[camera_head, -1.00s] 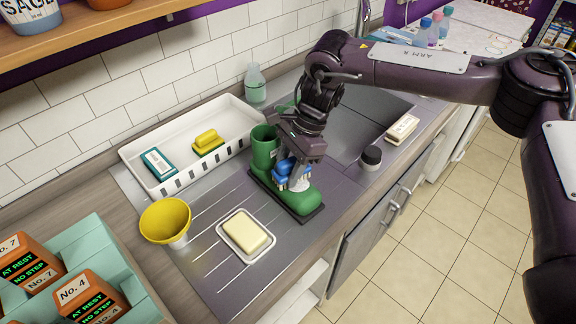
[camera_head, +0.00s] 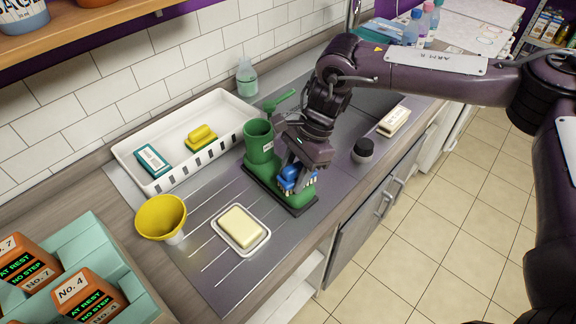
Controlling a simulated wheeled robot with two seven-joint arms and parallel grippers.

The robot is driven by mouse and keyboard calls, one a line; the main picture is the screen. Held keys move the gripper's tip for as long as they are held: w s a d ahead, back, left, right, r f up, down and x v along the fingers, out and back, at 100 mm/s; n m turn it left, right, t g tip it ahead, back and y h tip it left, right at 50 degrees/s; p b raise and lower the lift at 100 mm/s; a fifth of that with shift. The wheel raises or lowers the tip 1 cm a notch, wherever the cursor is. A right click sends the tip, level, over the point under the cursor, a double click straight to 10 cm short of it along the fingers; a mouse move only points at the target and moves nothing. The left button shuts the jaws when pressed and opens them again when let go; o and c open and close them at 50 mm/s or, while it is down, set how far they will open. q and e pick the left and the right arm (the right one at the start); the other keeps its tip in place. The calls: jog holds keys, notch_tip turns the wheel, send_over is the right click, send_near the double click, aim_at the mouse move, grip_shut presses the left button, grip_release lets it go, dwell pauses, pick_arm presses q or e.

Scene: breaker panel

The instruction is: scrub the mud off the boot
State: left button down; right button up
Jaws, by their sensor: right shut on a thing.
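My right gripper (camera_head: 297,174) is shut on a blue brush (camera_head: 289,176) with pale bristles. The brush is low over the boot's foot and seems to touch it. The gripper and brush hide much of the boot's instep, and I cannot make out any mud. My left gripper is not in view.
A white basket (camera_head: 122,152) behind holds a yellow sponge and a teal box.

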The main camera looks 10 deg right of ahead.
jog(key=shift+f, duration=0.2)
jog(key=shift+w+a+f+b, duration=0.1)
jog(key=shift+w+a+b, duration=0.35)
jog(key=shift+w, duration=0.35)
jog(key=shift+w+a+b, duration=0.2)
jog(key=shift+w+a, duration=0.3)
jog(key=shift+w, duration=0.25)
notch_tip(320, 180, up, 6)
jog(key=p, duration=0.4)
jog(key=shift+w+p, duration=0.15)
jog(key=shift+p, duration=0.2)
notch_tip(320, 180, up, 3)
jog(key=shift+r+p, duration=0.1)
jog(key=shift+p, duration=1.05)
